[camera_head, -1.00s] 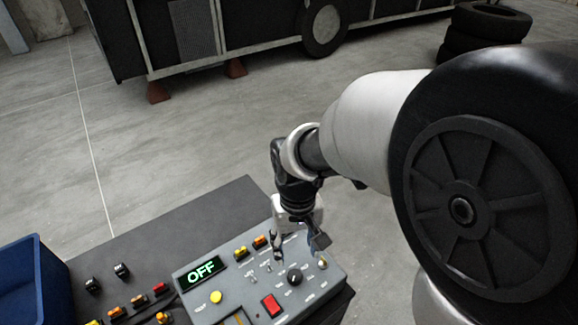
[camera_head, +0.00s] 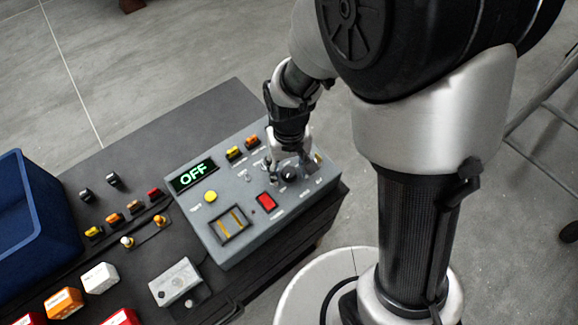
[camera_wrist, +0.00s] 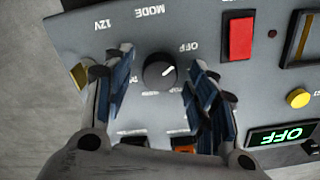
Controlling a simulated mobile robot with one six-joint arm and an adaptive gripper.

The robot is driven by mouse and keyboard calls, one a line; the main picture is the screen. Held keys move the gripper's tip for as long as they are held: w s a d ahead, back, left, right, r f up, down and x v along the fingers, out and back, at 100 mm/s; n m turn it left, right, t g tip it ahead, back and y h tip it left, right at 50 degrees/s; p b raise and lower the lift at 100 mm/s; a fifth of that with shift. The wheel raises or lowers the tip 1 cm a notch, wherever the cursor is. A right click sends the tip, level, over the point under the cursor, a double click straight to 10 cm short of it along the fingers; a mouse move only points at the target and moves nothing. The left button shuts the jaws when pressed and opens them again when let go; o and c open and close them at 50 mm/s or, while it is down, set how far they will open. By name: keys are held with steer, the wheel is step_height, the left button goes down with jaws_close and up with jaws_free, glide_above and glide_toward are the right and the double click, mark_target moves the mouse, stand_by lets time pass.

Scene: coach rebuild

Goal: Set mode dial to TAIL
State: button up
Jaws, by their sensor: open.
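The mode dial (camera_head: 289,174) is a round black knob on the grey control box (camera_head: 222,255). In the wrist view the dial (camera_wrist: 160,71) shows upside down, with its white pointer mark toward the OFF label (camera_wrist: 182,47). The display (camera_head: 193,175) reads OFF in green; it also shows in the wrist view (camera_wrist: 281,135). My gripper (camera_head: 287,162) is open over the dial. In the wrist view the gripper (camera_wrist: 161,76) has a blue-padded finger on each side of the dial, with gaps. The labels near the fingers are partly hidden, and I cannot read TAIL.
A red rocker switch (camera_head: 265,202) and a yellow button (camera_head: 210,197) sit on the box near the dial. Orange and yellow switches (camera_head: 252,141) line its back. A blue bin (camera_head: 35,215) stands at left, with several small parts on the dark bench (camera_head: 225,100).

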steer(key=shift+c, duration=0.2)
steer(key=c, duration=1)
steer(key=shift+c, duration=0.2)
steer(key=shift+m, duration=0.4)
steer(key=m+p, duration=0.1)
steer(key=m, duration=0.3)
steer(key=shift+m, duration=0.3)
steer(key=m+p, duration=0.1)
steer(key=m, duration=0.3)
steer(key=shift+m, duration=0.4)
